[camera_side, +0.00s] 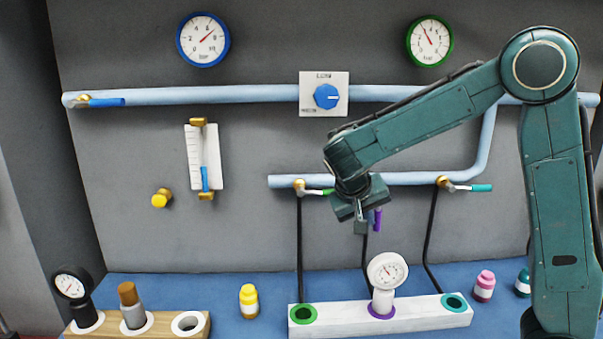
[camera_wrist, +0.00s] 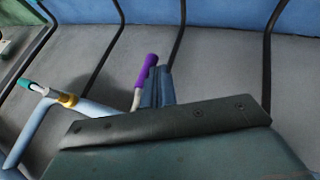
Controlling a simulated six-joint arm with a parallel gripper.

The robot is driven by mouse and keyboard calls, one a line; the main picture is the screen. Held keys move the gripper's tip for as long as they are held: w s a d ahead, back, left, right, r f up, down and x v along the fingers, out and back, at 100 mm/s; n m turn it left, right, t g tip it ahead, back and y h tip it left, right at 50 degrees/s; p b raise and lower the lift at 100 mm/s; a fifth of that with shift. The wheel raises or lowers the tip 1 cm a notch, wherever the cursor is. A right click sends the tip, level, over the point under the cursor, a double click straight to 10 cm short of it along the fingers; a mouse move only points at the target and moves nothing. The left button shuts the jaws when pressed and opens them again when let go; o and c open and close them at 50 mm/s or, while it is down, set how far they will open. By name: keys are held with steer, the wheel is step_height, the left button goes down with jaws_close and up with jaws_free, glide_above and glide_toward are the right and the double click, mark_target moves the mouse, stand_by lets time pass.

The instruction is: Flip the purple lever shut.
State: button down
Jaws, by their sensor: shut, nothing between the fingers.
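The purple lever (camera_side: 377,219) hangs downward from the lower light blue pipe in the side view, crosswise to it. My gripper hides its pivot there. In the wrist view the purple lever (camera_wrist: 146,71) shows its purple grip and pale stem, beside my fingers. My gripper (camera_side: 361,227) is shut and empty, pointing down just left of the lever in the side view. In the wrist view my gripper (camera_wrist: 163,72) is right next to the lever stem; I cannot tell whether they touch.
A green lever (camera_side: 328,192) and a teal lever (camera_side: 481,188) lie roughly along the same pipe (camera_side: 408,178) on either side. Black hoses run down to a white block (camera_side: 340,317) holding a white gauge (camera_side: 388,271). The wall between the pipe and block is mostly clear.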

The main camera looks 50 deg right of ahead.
steer(key=shift+s+d+f, duration=0.15)
steer(key=shift+s+d, duration=0.05)
steer(key=shift+s, duration=0.05)
steer(key=s+d+g+h, duration=0.1)
steer(key=s+d+h, duration=0.1)
steer(key=s+d, duration=0.1)
steer(key=shift+s+d+n+g, duration=0.25)
steer(key=shift+n+g, duration=0.15)
stand_by(0.8)
steer(key=shift+s+d+r, duration=0.55)
steer(key=shift+d+r, duration=0.05)
steer(key=shift+r, duration=0.2)
stand_by(3.9)
steer(key=w+a+f, duration=0.1)
steer(key=a+f, duration=0.1)
steer(key=a, duration=0.3)
steer(key=w+a+f, duration=0.2)
steer(key=a, duration=0.4)
steer(key=shift+w+f, duration=0.25)
